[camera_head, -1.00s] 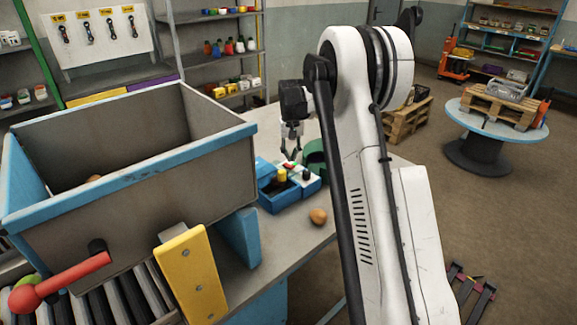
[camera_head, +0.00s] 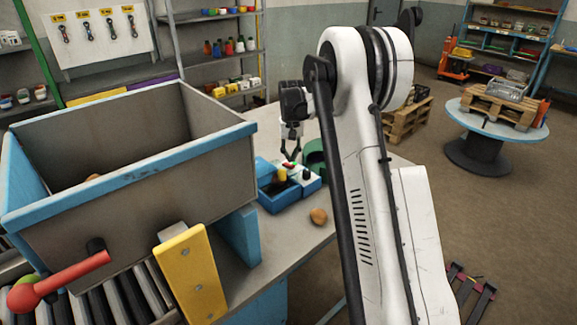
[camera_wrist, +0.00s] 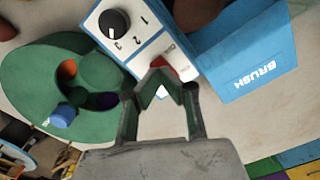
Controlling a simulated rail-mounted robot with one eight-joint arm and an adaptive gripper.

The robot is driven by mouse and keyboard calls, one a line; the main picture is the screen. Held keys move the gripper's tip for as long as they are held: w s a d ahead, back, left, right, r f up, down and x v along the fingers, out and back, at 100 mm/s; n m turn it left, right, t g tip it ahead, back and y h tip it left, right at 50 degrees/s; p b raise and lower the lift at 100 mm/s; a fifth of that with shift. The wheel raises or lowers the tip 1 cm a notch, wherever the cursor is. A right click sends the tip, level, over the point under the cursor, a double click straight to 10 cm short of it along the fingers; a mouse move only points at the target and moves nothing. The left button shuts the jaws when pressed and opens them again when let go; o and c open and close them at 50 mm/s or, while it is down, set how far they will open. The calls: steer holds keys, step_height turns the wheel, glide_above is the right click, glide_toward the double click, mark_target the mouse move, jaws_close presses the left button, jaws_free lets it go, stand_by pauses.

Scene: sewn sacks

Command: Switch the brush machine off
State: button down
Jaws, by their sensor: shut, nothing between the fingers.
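The brush machine's control box is blue with the word BRUSH on its side (camera_wrist: 265,77). Its white panel (camera_wrist: 128,38) carries a black dial (camera_wrist: 114,22) marked 1, 2, 3. A red switch part (camera_wrist: 183,68) shows at the panel's near end, partly hidden by my fingertips. In the head view the box (camera_head: 280,199) sits on the bench. My gripper (camera_wrist: 160,82) is shut and empty, its tips over the switch area. I cannot tell if they touch it. It also shows above the box in the head view (camera_head: 290,157).
A green housing (camera_wrist: 35,95) with coloured openings stands beside the panel. A round brown object (camera_head: 318,216) lies on the bench. A large grey hopper (camera_head: 120,185), a red lever (camera_head: 65,280) and striped brush rollers (camera_head: 120,295) are at left.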

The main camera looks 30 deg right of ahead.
mark_target(291, 165)
steer(key=shift+f+b, duration=0.85)
steer(key=shift+f, duration=0.35)
stand_by(0.6)
steer(key=shift+r, duration=0.1)
steer(key=shift+r+p, duration=1.2)
steer(key=shift+r, duration=2.25)
steer(key=shift+d, duration=0.1)
